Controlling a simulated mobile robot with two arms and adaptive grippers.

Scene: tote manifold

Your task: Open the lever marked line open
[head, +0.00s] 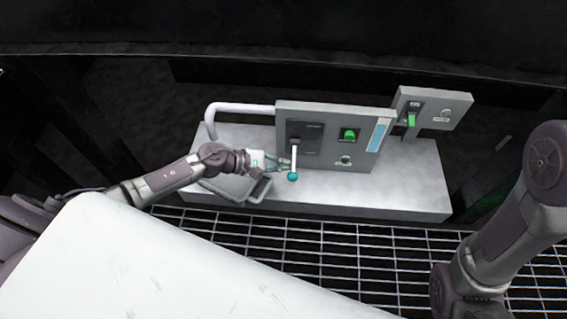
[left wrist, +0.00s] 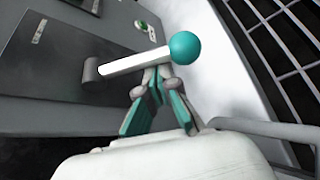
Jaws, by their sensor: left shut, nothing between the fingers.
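A white lever (head: 294,157) with a teal ball (head: 292,176) at its end hangs down from a dark plate on the grey panel (head: 320,107). My left gripper (head: 264,164) is shut and empty just left of the lever. In the left wrist view the lever's shaft (left wrist: 130,62) runs from a grey pivot to the teal ball (left wrist: 184,48). The fingertips of my left gripper (left wrist: 156,84) are close to the shaft, near the ball; I cannot tell whether they touch it. The label by the lever is too small to read. My right gripper is out of view.
The panel stands on a pale slab (head: 400,195), with a green switch (head: 348,134) on its face. A smaller panel (head: 450,107) with a green handle (head: 411,120) stands to the right. A grey tote (head: 232,187) sits below my left forearm. Metal grating (head: 330,245) lies in front.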

